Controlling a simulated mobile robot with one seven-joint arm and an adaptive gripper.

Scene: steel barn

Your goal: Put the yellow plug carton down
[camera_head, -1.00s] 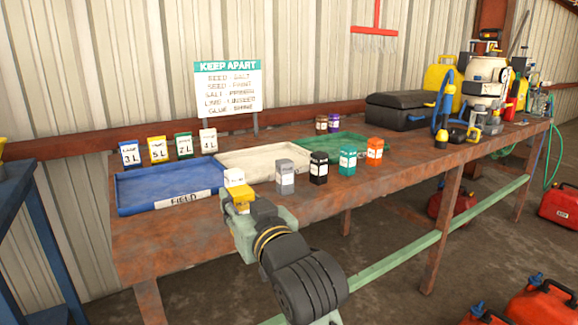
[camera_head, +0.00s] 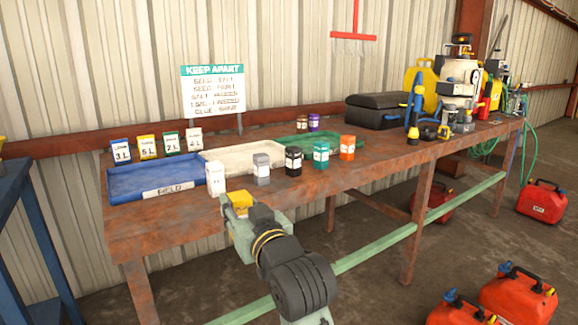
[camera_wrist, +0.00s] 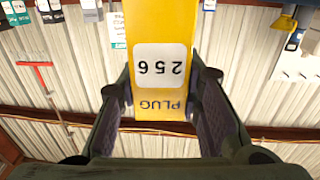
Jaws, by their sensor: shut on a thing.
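The yellow plug carton (camera_wrist: 160,85) fills the middle of the wrist view, its label reading "PLUG 256" upside down. My gripper (camera_wrist: 163,105) is shut on it, one finger on each side. In the head view the carton's yellow top (camera_head: 239,201) shows in my gripper (camera_head: 240,212), at the front edge of the rusty workbench (camera_head: 330,195). Its lower part is hidden by my gripper, so I cannot tell whether it touches the bench. A white carton (camera_head: 215,179) stands just behind and left of it.
Grey (camera_head: 261,169), black (camera_head: 293,161), teal (camera_head: 321,155) and orange (camera_head: 347,147) cartons stand in a row. Behind are a blue tray (camera_head: 126,189) labelled FIELD, a cream tray (camera_head: 240,151) and a green tray (camera_head: 300,138). A "KEEP APART" sign (camera_head: 212,92) stands at the back.

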